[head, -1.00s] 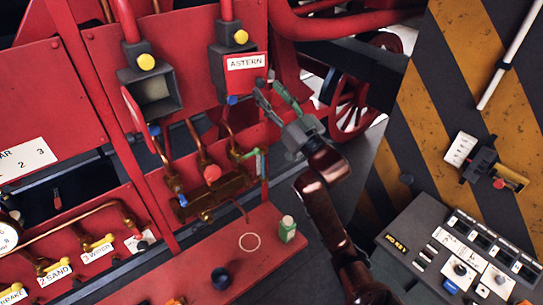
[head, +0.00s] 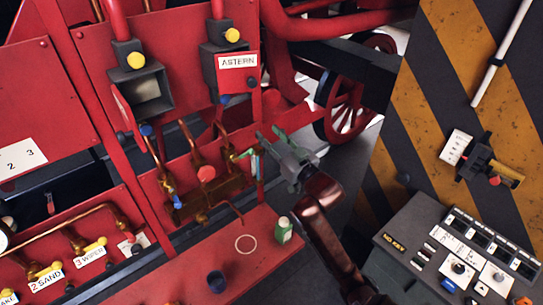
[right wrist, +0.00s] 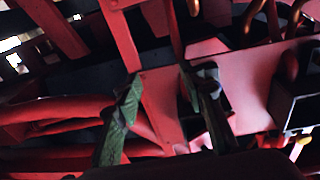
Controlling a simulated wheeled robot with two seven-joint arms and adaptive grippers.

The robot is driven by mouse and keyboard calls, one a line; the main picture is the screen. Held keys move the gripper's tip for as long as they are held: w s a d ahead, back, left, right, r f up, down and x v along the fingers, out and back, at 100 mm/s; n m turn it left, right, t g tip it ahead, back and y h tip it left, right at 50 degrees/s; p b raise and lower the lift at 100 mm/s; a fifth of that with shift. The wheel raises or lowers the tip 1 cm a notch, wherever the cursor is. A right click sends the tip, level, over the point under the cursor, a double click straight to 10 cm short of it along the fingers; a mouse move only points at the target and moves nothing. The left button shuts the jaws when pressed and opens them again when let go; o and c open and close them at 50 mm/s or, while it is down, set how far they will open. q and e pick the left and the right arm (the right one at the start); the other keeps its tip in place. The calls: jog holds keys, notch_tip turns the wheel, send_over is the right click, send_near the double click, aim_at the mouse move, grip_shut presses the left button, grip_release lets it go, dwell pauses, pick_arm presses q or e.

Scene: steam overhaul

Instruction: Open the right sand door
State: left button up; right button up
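The right sand box (head: 224,62) hangs on the red panel. Its red door (head: 238,75), labelled ASTERN, looks shut across its front. A yellow knob (head: 232,35) sits above it and a blue knob (head: 224,99) at its lower edge. The left sand box (head: 146,90) stands open, with its red door (head: 122,106) swung out to the left. My right gripper (head: 268,136) is below and right of the ASTERN door, apart from it. Its green fingers are spread and empty in the right wrist view (right wrist: 165,100). My left gripper is out of view.
Brass valves and copper pipes (head: 215,185) lie just left of my right gripper. A red shelf (head: 190,268) below carries a green bottle (head: 284,230) and a dark cup (head: 217,283). A control console (head: 405,225) stands at lower right.

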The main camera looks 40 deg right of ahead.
notch_tip(320, 180, down, 9)
jog(key=g, duration=0.2)
jog(key=shift+w+d+h, duration=0.15)
jog(key=shift+d+h, duration=0.15)
jog(key=shift+d, duration=0.15)
jog(key=shift+a+r, duration=0.1)
jog(key=shift+r, duration=0.05)
jog(key=n+t+h+p, duration=0.3)
jog(key=n+h, duration=0.5)
jog(key=n, duration=2.3)
send_near(253, 85)
jog(key=b, duration=0.1)
jog(key=p+x, duration=0.2)
jog(key=x, duration=0.6)
jog(key=shift+w, duration=0.15)
jog(key=shift+c, duration=0.3)
